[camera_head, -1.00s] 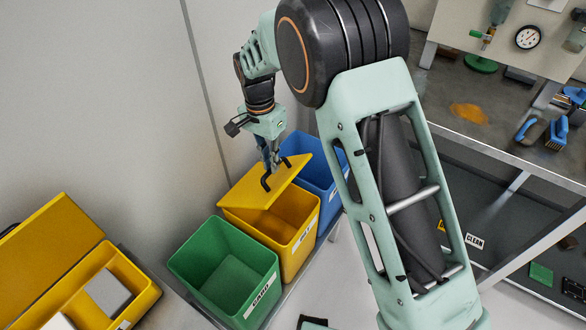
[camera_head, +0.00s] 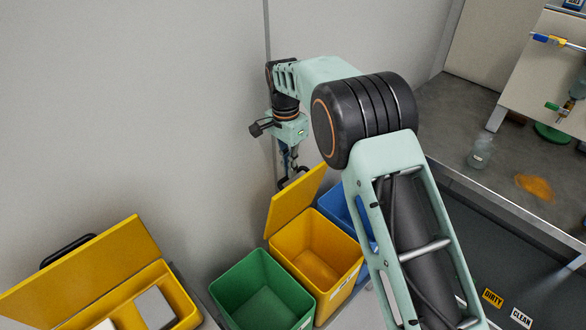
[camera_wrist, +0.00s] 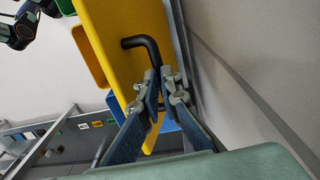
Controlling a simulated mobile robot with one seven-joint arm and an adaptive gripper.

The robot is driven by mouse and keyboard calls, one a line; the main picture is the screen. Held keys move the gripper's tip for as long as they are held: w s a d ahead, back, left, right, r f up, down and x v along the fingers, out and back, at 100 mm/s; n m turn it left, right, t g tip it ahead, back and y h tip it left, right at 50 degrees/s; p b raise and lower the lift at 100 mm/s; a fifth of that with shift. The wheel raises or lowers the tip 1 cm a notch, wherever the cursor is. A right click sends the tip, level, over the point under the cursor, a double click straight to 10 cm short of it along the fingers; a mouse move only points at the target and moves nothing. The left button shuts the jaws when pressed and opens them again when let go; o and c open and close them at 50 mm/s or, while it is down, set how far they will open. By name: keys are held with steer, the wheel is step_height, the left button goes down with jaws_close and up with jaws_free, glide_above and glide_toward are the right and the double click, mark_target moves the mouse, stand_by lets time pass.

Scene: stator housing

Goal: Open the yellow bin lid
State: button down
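The yellow bin (camera_head: 312,262) stands between the green and blue bins in the head view. Its lid (camera_head: 296,203) is raised steeply, hinged at the left side, and the empty inside of the bin shows. My gripper (camera_head: 289,172) is behind the upper part of the lid, at its black handle (camera_head: 301,171). In the wrist view, the yellow lid (camera_wrist: 120,40) fills the upper middle and its black bent handle (camera_wrist: 146,46) runs between my fingertips (camera_wrist: 159,76). The fingers look closed on the handle.
The green bin (camera_head: 258,287) is open at the front left, and the blue bin (camera_head: 345,208) is behind, partly hidden by my arm. A long yellow box (camera_head: 85,262) with a raised lid lies at the lower left. The wall is close behind my gripper.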

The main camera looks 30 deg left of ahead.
steer(key=shift+s+d+f, duration=0.1)
steer(key=shift+s+f, duration=0.1)
steer(key=shift+f, duration=0.4)
steer(key=shift+s+d+f, duration=0.1)
steer(key=shift+s+f, duration=0.1)
steer(key=shift+f, duration=0.35)
steer(key=c, duration=2.3)
jaws_free()
steer(key=shift+o, duration=1.3)
steer(key=shift+w+a+f+h, duration=0.1)
steer(key=shift+w+f+h, duration=0.1)
steer(key=shift+f+h, duration=0.1)
steer(key=shift+w+a, duration=0.2)
steer(key=shift+s+d+r, duration=0.1)
steer(key=shift+d+r, duration=0.1)
steer(key=shift+r, duration=0.15)
steer(key=shift+a+r, duration=0.15)
steer(key=shift+r, duration=0.35)
steer(key=r, duration=1.1)
steer(key=shift+a, duration=0.35)
